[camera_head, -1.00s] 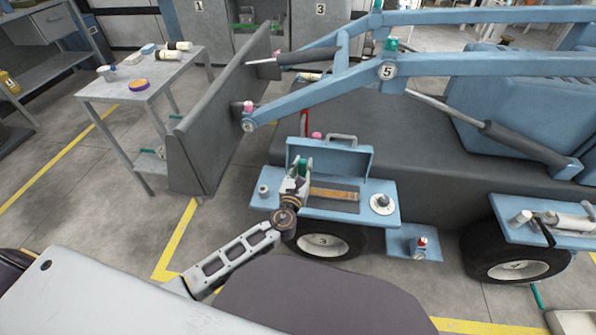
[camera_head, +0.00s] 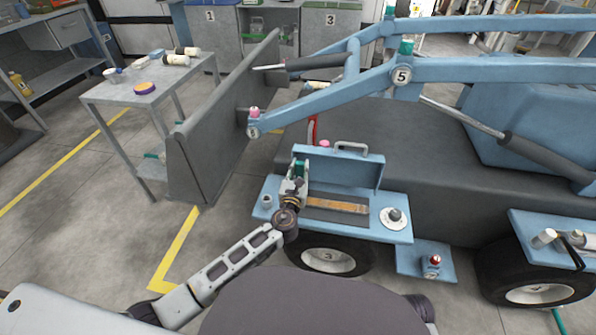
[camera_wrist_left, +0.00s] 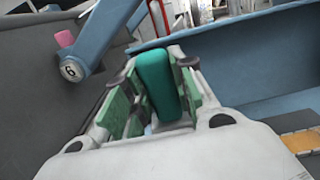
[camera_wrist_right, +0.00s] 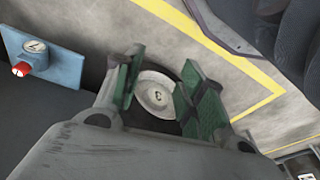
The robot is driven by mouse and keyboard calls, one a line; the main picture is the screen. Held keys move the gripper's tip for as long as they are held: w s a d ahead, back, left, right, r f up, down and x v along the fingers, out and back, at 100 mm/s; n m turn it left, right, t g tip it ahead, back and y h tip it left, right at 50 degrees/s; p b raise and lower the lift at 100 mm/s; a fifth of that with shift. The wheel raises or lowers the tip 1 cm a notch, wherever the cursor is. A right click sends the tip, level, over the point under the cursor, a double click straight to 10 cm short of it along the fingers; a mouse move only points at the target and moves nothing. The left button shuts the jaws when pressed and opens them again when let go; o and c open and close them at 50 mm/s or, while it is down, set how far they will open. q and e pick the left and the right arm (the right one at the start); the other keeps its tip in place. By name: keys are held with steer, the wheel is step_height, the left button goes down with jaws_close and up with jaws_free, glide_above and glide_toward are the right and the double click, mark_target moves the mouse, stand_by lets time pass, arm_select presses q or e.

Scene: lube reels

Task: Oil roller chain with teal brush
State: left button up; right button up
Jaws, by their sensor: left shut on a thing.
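The teal brush (camera_wrist_left: 160,85) stands between the fingers of my left gripper in the left wrist view, with its teal block upright. My left gripper (camera_head: 297,172) is shut on it, at the left end of the open blue box on the machine's side shelf. An orange-brown strip (camera_head: 337,205), possibly the roller chain, lies in the box to the right of this gripper; its detail is too small to tell. The brush's tip is hidden. My right gripper (camera_wrist_right: 155,90) is open and empty, with a wheel (camera_wrist_right: 153,95) beyond its fingers; it is outside the head view.
The raised blue lid (camera_head: 338,168) stands behind the strip. A round white dial (camera_head: 394,218) sits on the shelf's right end and a small cup (camera_head: 267,201) on its left. A red-topped fitting (camera_head: 435,262) is on the lower step. Blue lift arms (camera_head: 330,92) pass above.

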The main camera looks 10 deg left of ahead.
arm_select(q)
steer(key=shift+f, duration=0.25)
arm_select(e)
steer(key=shift+w+r, duration=0.1)
steer(key=shift+r, duration=0.1)
arm_select(q)
steer(key=shift+f+b, duration=0.5)
steer(key=shift+b, duration=0.3)
steer(key=shift+f+b, duration=0.95)
steer(key=shift+f, duration=0.05)
steer(key=shift+f+b, duration=0.65)
steer(key=shift+b, duration=0.05)
steer(key=shift+f+b, duration=0.3)
steer(key=shift+f, duration=0.2)
arm_select(e)
steer(key=shift+t+y, duration=0.5)
steer(key=shift+t, duration=0.3)
steer(key=r, duration=0.1)
steer(key=a+r, duration=0.1)
steer(key=r, duration=0.2)
steer(key=shift+w+a, duration=0.25)
steer(key=shift+a, duration=0.15)
steer(key=shift+w+a+r, duration=0.15)
